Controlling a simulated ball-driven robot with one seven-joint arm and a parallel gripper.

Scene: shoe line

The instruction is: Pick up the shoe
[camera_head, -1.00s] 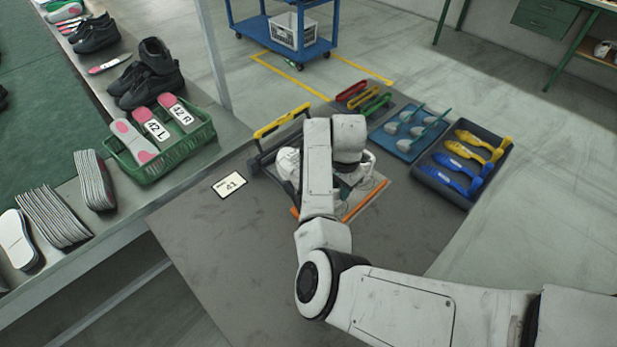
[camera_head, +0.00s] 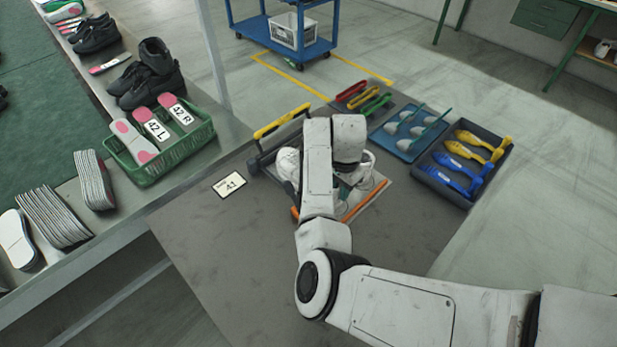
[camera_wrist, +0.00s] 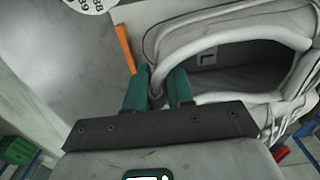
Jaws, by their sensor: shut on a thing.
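The white shoe (camera_wrist: 215,45) fills the upper right of the wrist view, with its dark opening facing the camera. In the head view a white shoe part (camera_head: 287,163) shows left of my arm, and more white shows to its right; my arm hides the rest. My gripper (camera_wrist: 158,92) has green fingers and is shut on the near rim of the shoe's opening. In the head view the fingers are mostly hidden behind my wrist. I cannot tell whether the shoe is off its support.
A frame with a yellow bar (camera_head: 282,121) and an orange strip (camera_head: 364,200) surround the shoe place. A blue tray (camera_head: 397,145) and a dark tray (camera_head: 437,176) lie right. A green basket (camera_head: 196,140) stands left.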

